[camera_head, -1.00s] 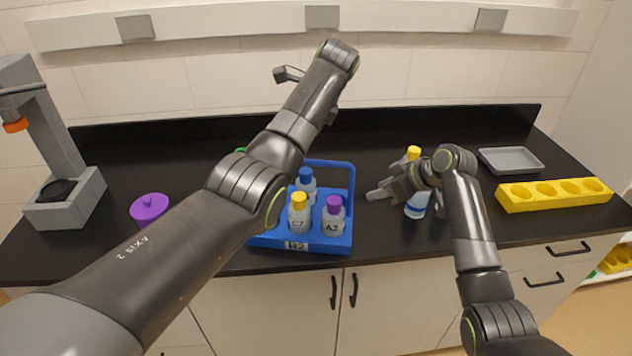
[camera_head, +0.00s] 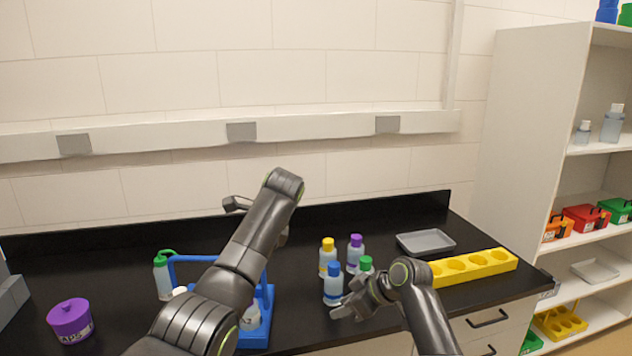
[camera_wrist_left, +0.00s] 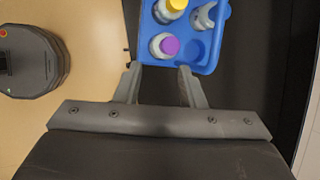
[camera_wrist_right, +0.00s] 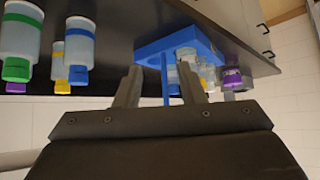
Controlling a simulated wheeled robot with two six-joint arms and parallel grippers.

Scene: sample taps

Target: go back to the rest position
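My right gripper (camera_head: 352,304) is at the front of the bench, beside bottles with blue (camera_head: 333,285), green (camera_head: 365,265), yellow (camera_head: 328,258) and purple (camera_head: 356,254) caps. In the right wrist view (camera_wrist_right: 160,88) its fingers are apart with nothing between them. My left gripper (camera_head: 232,204) is raised above the bench, partly hidden by its own arm. In the left wrist view (camera_wrist_left: 157,88) its fingers are apart and empty. The blue carrier (camera_head: 262,332) is largely hidden behind my left arm; the left wrist view shows bottles with yellow and purple caps in it.
A purple-lidded jar (camera_head: 71,322) and a green-topped bottle (camera_head: 163,277) stand at left. A grey tray (camera_head: 426,243) and a yellow rack (camera_head: 474,266) are at right. Shelves (camera_head: 535,130) stand beyond the bench's right end. The back middle of the bench is clear.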

